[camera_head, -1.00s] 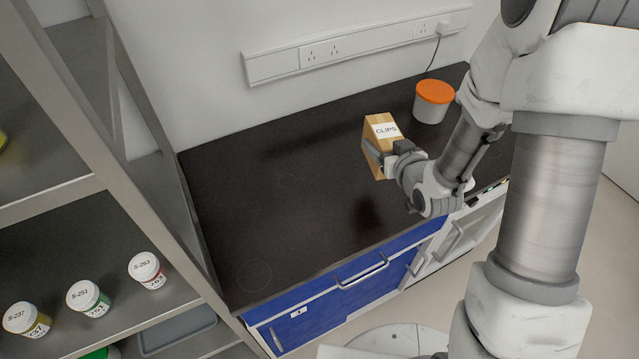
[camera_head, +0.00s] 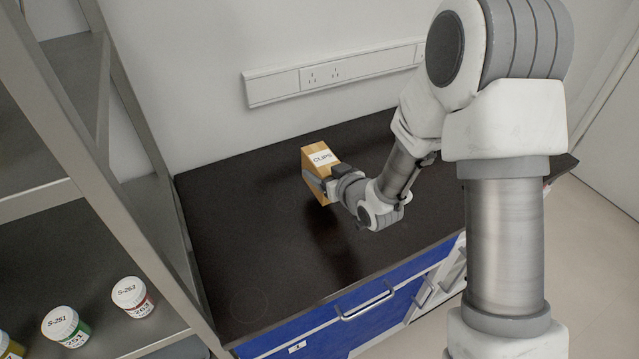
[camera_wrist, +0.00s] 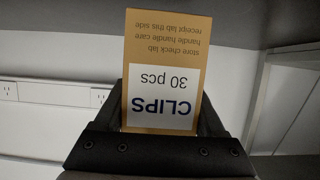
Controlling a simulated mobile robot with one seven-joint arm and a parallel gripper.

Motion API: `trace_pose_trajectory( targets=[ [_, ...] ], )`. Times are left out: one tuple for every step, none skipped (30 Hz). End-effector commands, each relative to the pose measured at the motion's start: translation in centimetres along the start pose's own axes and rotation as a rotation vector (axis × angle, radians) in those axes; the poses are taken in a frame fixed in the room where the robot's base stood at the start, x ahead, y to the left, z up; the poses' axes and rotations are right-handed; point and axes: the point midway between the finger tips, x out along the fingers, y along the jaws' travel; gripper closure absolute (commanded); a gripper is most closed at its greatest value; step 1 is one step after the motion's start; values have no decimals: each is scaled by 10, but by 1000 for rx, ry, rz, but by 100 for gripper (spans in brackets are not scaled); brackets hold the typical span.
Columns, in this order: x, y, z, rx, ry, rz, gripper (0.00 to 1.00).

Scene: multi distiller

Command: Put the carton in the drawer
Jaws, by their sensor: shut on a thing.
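The carton (camera_head: 322,160) is a tan box with a white label reading CLIPS. My gripper (camera_head: 322,188) is shut on it and holds it above the dark countertop, with a shadow below. In the wrist view the carton (camera_wrist: 163,62) sits between the two dark fingers, its printed text upside down. The drawer (camera_head: 366,304) is a blue front with a silver handle under the counter's front edge. It looks shut, and its inside is hidden.
The dark countertop (camera_head: 230,225) is clear on the left. A metal shelf unit (camera_head: 150,220) stands at the left, holding several labelled jars such as a red-banded one (camera_head: 132,296). A socket strip (camera_head: 330,73) runs along the back wall.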

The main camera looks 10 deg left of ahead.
Motion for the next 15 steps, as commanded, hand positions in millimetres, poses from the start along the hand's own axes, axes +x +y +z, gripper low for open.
trace_pose_trajectory(
  targets=[
    [6, -3, 1, 0, 0, -1, 89],
    [8, -4, 1, 0, 0, -1, 89],
    [10, -4, 2, 0, 0, -1, 89],
    [11, -5, 3, 0, 0, 0, 89],
    [12, -5, 4, 1, -1, 0, 89],
    [14, -5, 7, 1, -1, 1, 89],
    [15, -5, 10, 1, -1, 1, 89],
    [16, -4, 14, 1, -2, 1, 89],
    [18, -5, 20, 1, -3, 1, 89],
    [20, -5, 23, 1, -2, 1, 89],
    [21, -5, 27, 1, -3, 1, 89],
    [23, -5, 31, 0, -2, 0, 89],
    [24, -5, 34, 0, -2, 0, 89],
    [25, -5, 36, 0, -1, 0, 89],
    [26, -5, 38, 0, -1, 1, 89]
  ],
)
